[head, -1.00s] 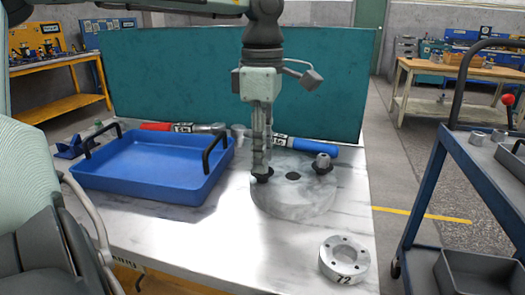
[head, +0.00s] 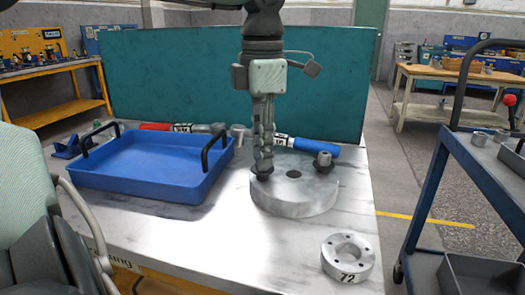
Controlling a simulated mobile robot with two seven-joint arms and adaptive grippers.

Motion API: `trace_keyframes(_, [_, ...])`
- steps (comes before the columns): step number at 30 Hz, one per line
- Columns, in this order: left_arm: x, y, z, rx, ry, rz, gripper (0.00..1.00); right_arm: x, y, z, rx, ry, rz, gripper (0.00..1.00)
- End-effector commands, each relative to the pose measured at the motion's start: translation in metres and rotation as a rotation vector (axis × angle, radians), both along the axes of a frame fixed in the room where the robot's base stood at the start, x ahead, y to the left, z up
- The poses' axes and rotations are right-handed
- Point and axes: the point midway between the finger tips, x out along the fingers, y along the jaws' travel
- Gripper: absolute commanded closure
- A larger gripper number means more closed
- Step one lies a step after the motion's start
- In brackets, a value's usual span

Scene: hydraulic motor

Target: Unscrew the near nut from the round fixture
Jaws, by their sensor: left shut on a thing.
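The round fixture (head: 300,203) is a thick grey disc lying flat on the marbled table, with a dark hole in its middle. My left gripper (head: 263,172) points straight down at the left part of the disc, its fingers shut on the near nut, which is mostly hidden between the fingertips. Another nut (head: 324,160) sits on a post at the disc's far right edge. My right gripper is not in view.
A blue tray (head: 150,190) with black handles stands left of the fixture. A ring marked 72 (head: 348,262) lies at the near right. Red and blue-handled tools (head: 317,147) lie behind, before a teal panel (head: 200,80). A blue cart (head: 480,190) stands right.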

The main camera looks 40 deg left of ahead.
Motion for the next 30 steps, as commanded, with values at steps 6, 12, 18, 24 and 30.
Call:
trace_keyframes(6, [0.000,0.000,-0.001,0.002,-0.001,0.037,1.00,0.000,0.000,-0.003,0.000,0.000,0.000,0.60])
trace_keyframes(12, [0.000,0.001,-0.002,0.003,-0.002,0.294,1.00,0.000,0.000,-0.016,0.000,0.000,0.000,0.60])
trace_keyframes(18, [0.000,0.000,0.001,0.001,-0.002,0.402,1.00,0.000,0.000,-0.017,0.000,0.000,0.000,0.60])
trace_keyframes(24, [0.000,0.000,0.001,0.001,0.000,0.399,0.75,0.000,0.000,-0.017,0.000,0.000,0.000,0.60])
trace_keyframes(30, [0.000,0.000,0.001,0.001,0.000,0.397,0.71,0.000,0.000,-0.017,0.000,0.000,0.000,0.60])
